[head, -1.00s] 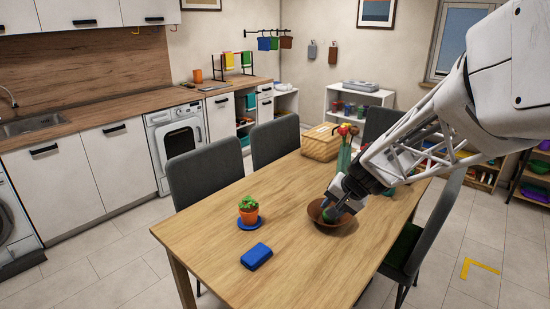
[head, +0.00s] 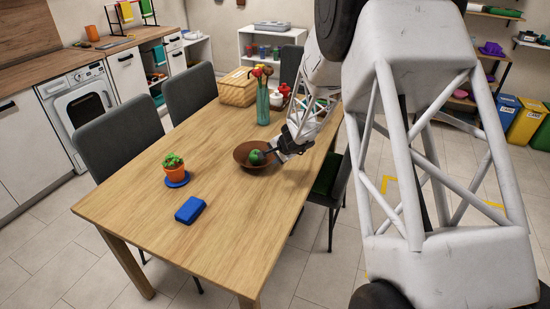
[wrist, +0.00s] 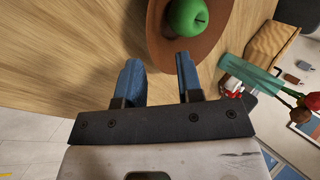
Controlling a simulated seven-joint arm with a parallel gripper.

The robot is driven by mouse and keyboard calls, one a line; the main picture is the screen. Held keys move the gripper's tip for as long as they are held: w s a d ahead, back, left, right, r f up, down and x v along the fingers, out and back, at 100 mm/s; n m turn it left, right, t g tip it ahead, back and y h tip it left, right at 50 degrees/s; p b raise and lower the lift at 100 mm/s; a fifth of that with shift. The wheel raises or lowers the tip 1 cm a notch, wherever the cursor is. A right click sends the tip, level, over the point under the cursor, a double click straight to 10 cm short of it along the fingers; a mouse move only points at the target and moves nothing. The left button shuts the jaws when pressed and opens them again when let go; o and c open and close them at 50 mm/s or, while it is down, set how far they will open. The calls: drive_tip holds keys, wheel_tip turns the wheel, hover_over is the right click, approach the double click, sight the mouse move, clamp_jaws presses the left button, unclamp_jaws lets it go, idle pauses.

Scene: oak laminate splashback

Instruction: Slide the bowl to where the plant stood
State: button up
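The brown bowl (head: 242,151) stands on the wooden table with a green apple (head: 256,157) in it. In the wrist view the bowl (wrist: 164,45) and apple (wrist: 187,17) lie at the top, just beyond my fingertips. My gripper (wrist: 159,62) is open, with a clear gap between its blue fingers. The right fingertip overlaps the bowl's near rim in this view; I cannot tell whether it touches. In the head view my gripper (head: 272,153) is at the bowl's right side. The potted plant (head: 174,166) stands on a blue round mat (head: 178,181), left of the bowl.
A blue block (head: 190,210) lies in front of the plant. A teal vase (head: 263,105) with red flowers, a wicker basket (head: 238,88) and a red-and-white jar (head: 284,92) stand at the back. Bare tabletop lies between plant and bowl. Chairs flank the table.

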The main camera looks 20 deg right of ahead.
drive_tip(key=shift+w+d+f+m, duration=0.15)
drive_tip(key=shift+w+d+f, duration=0.1)
drive_tip(key=shift+f, duration=0.15)
drive_tip(key=shift+w+d+f+m, duration=0.15)
drive_tip(key=shift+d+f, duration=0.1)
drive_tip(key=shift+f, duration=0.15)
drive_tip(key=shift+x, duration=3.9)
clamp_jaws()
